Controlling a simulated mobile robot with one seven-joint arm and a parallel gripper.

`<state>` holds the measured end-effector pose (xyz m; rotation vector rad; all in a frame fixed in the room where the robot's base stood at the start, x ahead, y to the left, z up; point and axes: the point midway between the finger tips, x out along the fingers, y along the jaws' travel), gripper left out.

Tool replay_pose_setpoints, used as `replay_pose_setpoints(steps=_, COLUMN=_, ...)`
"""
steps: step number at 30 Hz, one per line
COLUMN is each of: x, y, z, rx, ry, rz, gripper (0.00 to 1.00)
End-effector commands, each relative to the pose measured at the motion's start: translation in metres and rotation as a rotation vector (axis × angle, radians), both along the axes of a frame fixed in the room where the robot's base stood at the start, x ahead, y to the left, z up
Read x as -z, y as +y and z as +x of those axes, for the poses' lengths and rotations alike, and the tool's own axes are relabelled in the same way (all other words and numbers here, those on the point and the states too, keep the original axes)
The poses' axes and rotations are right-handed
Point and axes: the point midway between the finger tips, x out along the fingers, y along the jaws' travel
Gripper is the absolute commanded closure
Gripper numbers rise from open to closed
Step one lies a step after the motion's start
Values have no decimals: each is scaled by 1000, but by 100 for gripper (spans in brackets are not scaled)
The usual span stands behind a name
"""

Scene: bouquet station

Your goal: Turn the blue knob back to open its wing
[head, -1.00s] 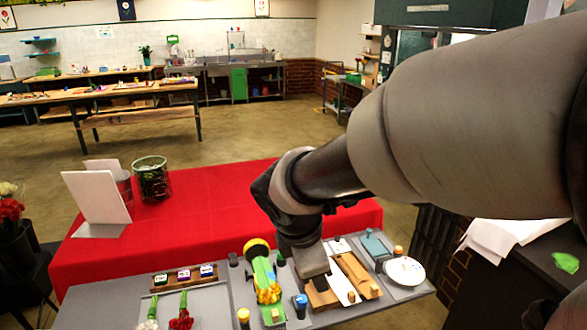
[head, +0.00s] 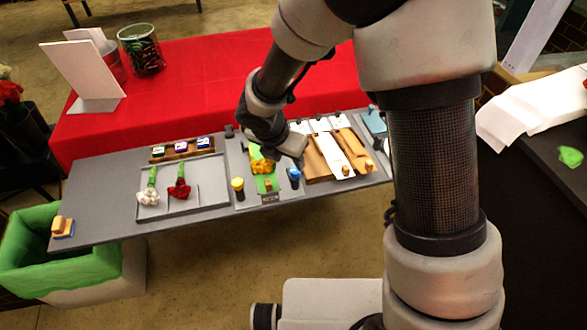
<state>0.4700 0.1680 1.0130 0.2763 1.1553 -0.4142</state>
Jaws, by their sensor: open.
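The blue knob (head: 294,174) stands on a dark post at the right front of the grey fixture, beside the green wing (head: 266,185). A yellow knob (head: 238,185) stands on that wing's other side. A yellow bouquet (head: 262,165) lies behind the green wing, partly covered by my arm. My gripper (head: 297,160) is open, just behind and above the blue knob in this view. Its fingers are small and mostly hidden, so I cannot tell whether they touch the knob or surround it.
A tray (head: 208,199) with white and red flowers lies left, below a wooden rack (head: 182,150). A wooden-topped block (head: 62,226) sits near the left table corner. A green-lined bin (head: 45,262) stands on the floor.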

Motion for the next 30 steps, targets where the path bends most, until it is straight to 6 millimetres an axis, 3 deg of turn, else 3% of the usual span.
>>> replay_pose_setpoints(steps=3, x=27, y=-5, z=8, rx=-1, ry=3, rz=-2, gripper=57)
replay_pose_setpoints(steps=10, x=59, y=-11, z=21, rx=-1, ry=1, rz=-1, gripper=57)
replay_pose_setpoints(steps=23, x=69, y=-13, z=26, rx=0, ry=0, rz=1, gripper=57)
replay_pose_setpoints(steps=25, x=69, y=-13, z=26, rx=0, ry=0, rz=0, gripper=64)
replay_pose_setpoints(steps=30, x=69, y=-13, z=25, rx=1, ry=0, rz=0, gripper=92)
